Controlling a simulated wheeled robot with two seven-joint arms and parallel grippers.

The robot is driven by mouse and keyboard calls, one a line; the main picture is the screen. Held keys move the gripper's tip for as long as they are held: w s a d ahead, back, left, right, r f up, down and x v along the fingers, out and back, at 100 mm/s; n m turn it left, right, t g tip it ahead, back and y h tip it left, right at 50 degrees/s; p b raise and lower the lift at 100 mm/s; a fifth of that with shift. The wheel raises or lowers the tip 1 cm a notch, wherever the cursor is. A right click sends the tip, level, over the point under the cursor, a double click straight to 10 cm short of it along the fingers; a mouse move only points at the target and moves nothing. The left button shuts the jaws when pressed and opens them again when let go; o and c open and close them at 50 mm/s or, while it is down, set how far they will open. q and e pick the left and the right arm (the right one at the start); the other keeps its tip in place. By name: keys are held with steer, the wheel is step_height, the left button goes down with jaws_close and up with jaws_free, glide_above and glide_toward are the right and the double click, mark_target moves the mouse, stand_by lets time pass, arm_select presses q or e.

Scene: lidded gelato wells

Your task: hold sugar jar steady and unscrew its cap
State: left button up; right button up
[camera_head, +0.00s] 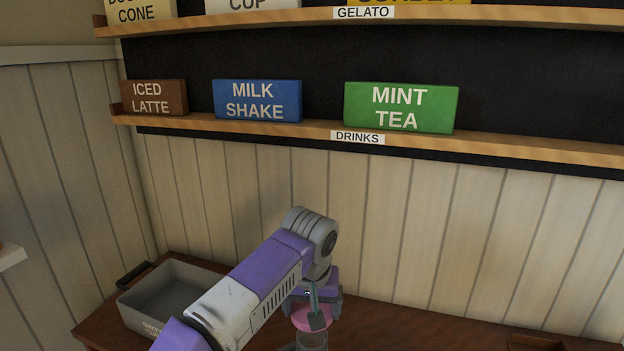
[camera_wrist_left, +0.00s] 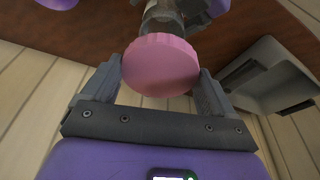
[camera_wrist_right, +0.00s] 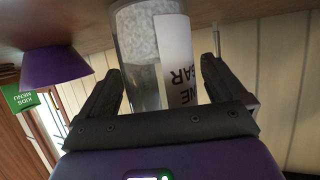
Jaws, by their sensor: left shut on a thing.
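The sugar jar's pink ribbed cap (camera_wrist_left: 161,64) sits between the fingers of my left gripper (camera_wrist_left: 160,85), which is shut on it. In the head view the left gripper (camera_head: 315,297) reaches down onto the pink cap (camera_head: 312,318) from above. The clear jar (camera_head: 312,341) stands below the cap, partly cut off by the frame. In the right wrist view the jar (camera_wrist_right: 143,55) shows pale granular contents and a white label with partly readable letters. My right gripper (camera_wrist_right: 160,85) is open, its fingers on either side of the jar. The head view does not clearly show the right gripper.
A grey tub (camera_head: 165,290) with a dark handle stands at the left of the brown counter (camera_head: 420,330). A small brown item (camera_head: 535,342) is at the lower right. Sign shelves (camera_head: 480,145) hang on the wall behind. A purple shape (camera_wrist_right: 53,68) is left of the jar in the right wrist view.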

steer(key=v, duration=1.2)
